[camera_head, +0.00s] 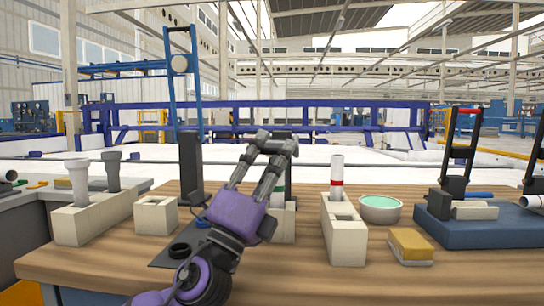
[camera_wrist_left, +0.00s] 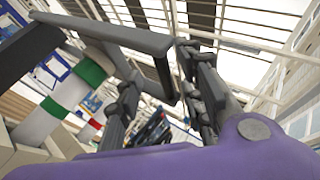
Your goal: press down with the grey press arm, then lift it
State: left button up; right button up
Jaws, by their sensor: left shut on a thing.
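My left gripper (camera_head: 274,141) reaches up over the middle of the table, its purple body below its grey fingers. It is shut on the grey press arm, mostly hidden behind the fingers in the head view. In the left wrist view, the grey press arm (camera_wrist_left: 105,33) shows as a bar running across the top, close to the fingers (camera_wrist_left: 160,72). My right gripper is not in view.
A blue lever frame (camera_head: 168,68) rises from a dark post at the left. A beige block (camera_head: 343,236) holds a red-banded pipe (camera_head: 337,170). A green-filled bowl (camera_head: 380,207), a sponge (camera_head: 410,246) and a red-handled press (camera_head: 464,140) stand right. The front right table is clear.

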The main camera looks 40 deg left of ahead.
pick_arm(q)
jog(key=shift+f+y, duration=0.25)
jog(key=shift+y, duration=0.05)
jog(key=v, duration=1.1)
jog(key=shift+s, duration=0.45)
jog(key=shift+a+f, duration=0.1)
